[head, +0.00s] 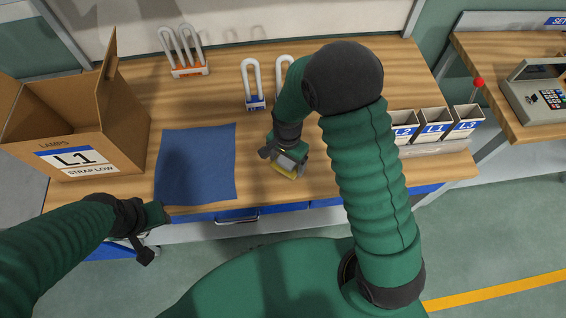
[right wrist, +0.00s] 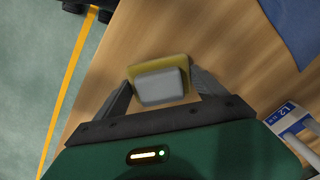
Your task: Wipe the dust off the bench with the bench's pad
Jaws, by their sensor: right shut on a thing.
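The pad, a yellow block with a grey top, is at the middle front of the bench (head: 340,218) in the head view (head: 284,172). It also shows in the right wrist view (right wrist: 160,87), between the two fingers. My right gripper (head: 289,160) is shut on the pad's grey part and points down at the wood. I cannot tell whether the pad touches the bench. No dust is clear to me on the wood; my right arm hides part of the surface. My left gripper (head: 152,236) is at the bench's front left edge, and its finger gap is unclear.
A blue mat (head: 196,165) lies left of the pad. An open cardboard box (head: 75,135) stands at the left. White lamps stand in a orange-based holder (head: 189,70) and a blue-based holder (head: 256,103) at the back. Labelled bins (head: 433,125) stand at the right.

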